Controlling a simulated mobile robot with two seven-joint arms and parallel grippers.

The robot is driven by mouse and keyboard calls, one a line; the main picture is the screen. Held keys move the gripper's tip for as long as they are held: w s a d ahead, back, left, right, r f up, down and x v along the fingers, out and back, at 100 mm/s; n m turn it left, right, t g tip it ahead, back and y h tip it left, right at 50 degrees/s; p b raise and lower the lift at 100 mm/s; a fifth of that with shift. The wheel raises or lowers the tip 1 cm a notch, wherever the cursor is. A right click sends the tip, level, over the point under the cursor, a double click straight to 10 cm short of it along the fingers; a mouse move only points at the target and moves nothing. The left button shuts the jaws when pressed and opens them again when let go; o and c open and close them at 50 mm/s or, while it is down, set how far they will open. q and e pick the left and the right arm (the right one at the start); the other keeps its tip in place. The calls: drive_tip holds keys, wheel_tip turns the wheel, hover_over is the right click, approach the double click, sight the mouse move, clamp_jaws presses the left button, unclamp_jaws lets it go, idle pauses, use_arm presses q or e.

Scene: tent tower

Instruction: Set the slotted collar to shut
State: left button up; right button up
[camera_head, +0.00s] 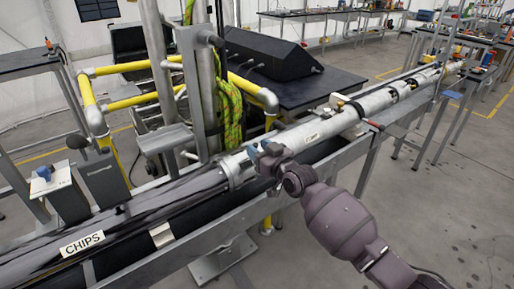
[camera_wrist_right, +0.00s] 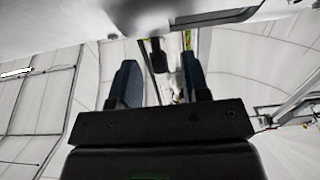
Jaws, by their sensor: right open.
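A long pale metal tube (camera_head: 335,125) runs diagonally across the head view. A pale ring-like part (camera_head: 234,172) goes around its near end, beside my right gripper; I cannot tell for sure that it is the slotted collar, and its slot and setting are not readable. My right gripper (camera_head: 260,152) is at the tube's near side, partly overlapping it. In the right wrist view my gripper (camera_wrist_right: 160,82) has its two blue-grey fingers apart. A small dark knob-like part (camera_wrist_right: 158,56) hangs between and beyond them, below a pale surface. My left gripper is not in view.
A trough labelled CHIPS (camera_head: 82,243) lies at the lower left. A yellow rail (camera_head: 125,102) and a grey upright post (camera_head: 197,95) stand behind the tube. A metal frame rail (camera_head: 290,190) runs below it. Open floor (camera_head: 445,205) lies at the right.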

drive_tip(key=shift+w+a, duration=0.35)
drive_tip(key=shift+w, duration=0.15)
drive_tip(key=shift+c, duration=0.2)
clamp_jaws()
